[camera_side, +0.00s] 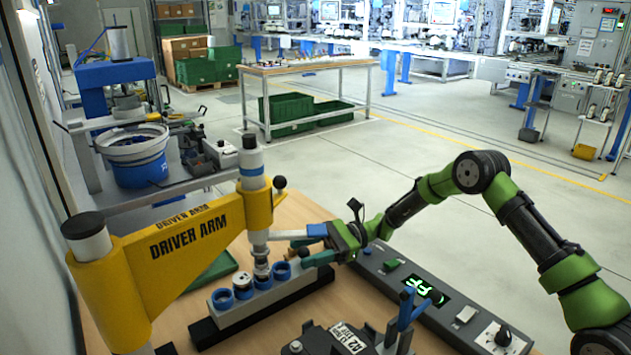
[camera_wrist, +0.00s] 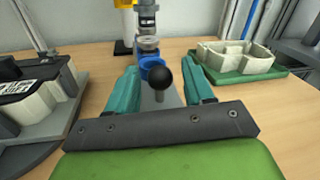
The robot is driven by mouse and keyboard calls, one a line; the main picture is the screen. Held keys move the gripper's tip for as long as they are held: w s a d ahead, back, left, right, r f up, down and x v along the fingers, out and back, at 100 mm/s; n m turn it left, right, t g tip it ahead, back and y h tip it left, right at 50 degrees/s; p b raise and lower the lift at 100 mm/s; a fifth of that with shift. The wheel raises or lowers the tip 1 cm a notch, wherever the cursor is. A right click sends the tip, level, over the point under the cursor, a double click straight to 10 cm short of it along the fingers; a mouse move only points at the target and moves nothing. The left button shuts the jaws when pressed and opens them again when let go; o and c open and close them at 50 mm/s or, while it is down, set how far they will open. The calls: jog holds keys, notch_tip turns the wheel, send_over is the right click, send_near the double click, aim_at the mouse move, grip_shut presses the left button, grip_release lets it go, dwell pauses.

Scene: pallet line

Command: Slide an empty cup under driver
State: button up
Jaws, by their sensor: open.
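The yellow driver arm (camera_side: 190,240) carries a vertical metal driver (camera_side: 259,240) over a row of blue cups on a grey rail (camera_side: 265,303). One cup (camera_side: 263,282) stands under the driver tip, with cups to its left (camera_side: 222,299) and one at its right (camera_side: 282,271). Which cups are empty is too small to tell. My gripper (camera_side: 303,250) is at the rail's right end. In the wrist view my gripper (camera_wrist: 160,68) is open, its teal fingers on either side of a black ball knob (camera_wrist: 161,77) on a short stem. A blue cup (camera_wrist: 152,64) shows beyond the knob.
A control box (camera_side: 440,300) with a green display lies to the right. A black fixture (camera_side: 330,340) stands in front. A green tray (camera_wrist: 238,70) with pale parts lies on the wooden table (camera_wrist: 285,105).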

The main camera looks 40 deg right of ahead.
jog(key=shift+w+a, duration=0.1)
jog(key=shift+a, duration=0.4)
grip_shut()
jog(key=shift+a, duration=0.1)
